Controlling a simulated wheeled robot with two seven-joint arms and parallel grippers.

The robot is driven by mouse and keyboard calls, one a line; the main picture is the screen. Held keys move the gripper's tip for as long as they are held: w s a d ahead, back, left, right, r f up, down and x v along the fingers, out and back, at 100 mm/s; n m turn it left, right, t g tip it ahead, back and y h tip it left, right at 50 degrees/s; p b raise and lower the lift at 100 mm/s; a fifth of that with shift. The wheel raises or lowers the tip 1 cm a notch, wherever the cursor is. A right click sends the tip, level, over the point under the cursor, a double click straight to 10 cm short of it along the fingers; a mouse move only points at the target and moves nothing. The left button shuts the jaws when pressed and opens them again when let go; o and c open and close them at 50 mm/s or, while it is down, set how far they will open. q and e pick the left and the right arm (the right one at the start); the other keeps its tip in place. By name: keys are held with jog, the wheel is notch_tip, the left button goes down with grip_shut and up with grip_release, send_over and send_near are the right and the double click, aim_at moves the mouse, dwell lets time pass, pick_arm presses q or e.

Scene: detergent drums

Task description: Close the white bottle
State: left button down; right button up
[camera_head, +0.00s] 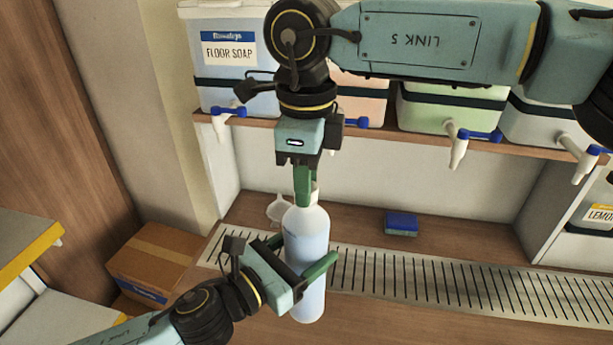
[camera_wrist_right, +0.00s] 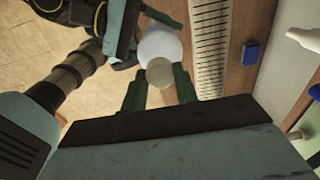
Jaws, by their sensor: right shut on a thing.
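The white bottle (camera_head: 307,250) stands upright on the counter, with pale bluish contents showing through its wall. My left gripper (camera_head: 305,262) is around its body from the left, fingers on both sides. My right gripper (camera_head: 304,188) points straight down over the bottle's neck, which its green fingers partly hide. In the right wrist view, a round greyish cap (camera_wrist_right: 159,71) sits between the fingertips of my right gripper (camera_wrist_right: 160,86), over the bottle's pale top (camera_wrist_right: 160,45). I cannot tell how far the cap is seated on the neck.
A slotted metal drain strip (camera_head: 430,285) runs along the counter. A blue sponge (camera_head: 401,224) lies behind it. A small clear object (camera_head: 277,209) is behind the bottle. Drums with blue-handled taps, including the floor soap drum (camera_head: 228,75), line the shelf above. A cardboard box (camera_head: 157,259) is at left.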

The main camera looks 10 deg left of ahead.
jog(key=m, duration=1.6)
jog(key=o, duration=1.2)
jog(key=shift+c, duration=0.2)
jog(key=shift+r, duration=0.1)
notch_tip(320, 180, up, 12)
